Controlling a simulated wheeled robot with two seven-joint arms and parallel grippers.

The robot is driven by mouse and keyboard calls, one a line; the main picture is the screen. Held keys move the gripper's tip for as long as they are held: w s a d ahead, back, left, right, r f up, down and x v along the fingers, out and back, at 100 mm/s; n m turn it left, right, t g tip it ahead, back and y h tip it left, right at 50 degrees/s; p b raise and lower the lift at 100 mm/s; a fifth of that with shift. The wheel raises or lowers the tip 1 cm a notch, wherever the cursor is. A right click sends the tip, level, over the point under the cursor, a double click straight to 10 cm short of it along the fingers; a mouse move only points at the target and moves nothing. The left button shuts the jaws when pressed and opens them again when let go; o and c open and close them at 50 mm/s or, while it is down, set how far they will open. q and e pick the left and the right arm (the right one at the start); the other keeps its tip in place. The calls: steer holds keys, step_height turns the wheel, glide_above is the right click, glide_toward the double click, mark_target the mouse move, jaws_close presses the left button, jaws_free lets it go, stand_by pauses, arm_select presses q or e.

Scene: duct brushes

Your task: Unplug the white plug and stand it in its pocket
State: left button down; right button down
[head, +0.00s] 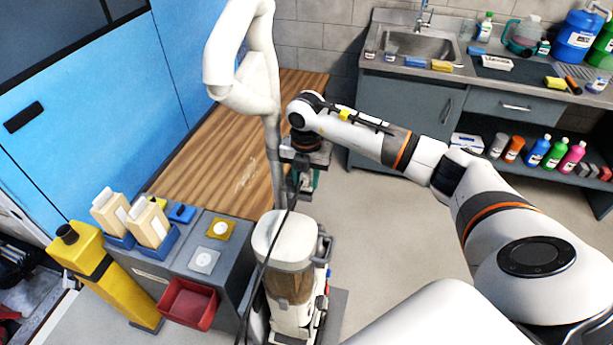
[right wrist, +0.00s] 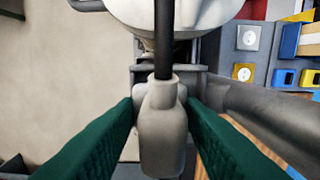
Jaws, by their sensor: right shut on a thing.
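The white plug (right wrist: 163,132) sits between the green fingers of my right gripper (right wrist: 164,140), which is shut on it. The black cord (right wrist: 164,40) runs from the plug's top towards the machine. In the head view my right gripper (head: 303,184) is behind the white machine and beside its pole, well right of the cart. Two outlet plates, one white (right wrist: 247,37) and one yellow (right wrist: 243,73), show on the cart with no plug in them. The plug's tip is hard to make out. My left gripper is out of view.
The white machine (head: 285,240) with its tall handle (head: 240,80) stands in front of my right gripper. The grey cart (head: 238,268) carries cream cartons (head: 151,224) and a red bin (head: 188,303). A sink counter (head: 490,88) is at back right. The floor between is clear.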

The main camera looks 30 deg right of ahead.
steer(key=shift+s+a+f, duration=0.15)
steer(key=shift+a+f, duration=0.05)
steer(key=shift+f, duration=0.15)
steer(key=c, duration=0.9)
jaws_free()
steer(key=shift+f, duration=0.1)
steer(key=shift+o, duration=0.2)
step_height(320, 180, up, 12)
steer(key=b, duration=0.3)
steer(key=shift+d+b, duration=0.1)
steer(key=shift+b, duration=0.25)
step_height(320, 180, up, 6)
steer(key=p, duration=0.4)
steer(key=shift+f, duration=0.15)
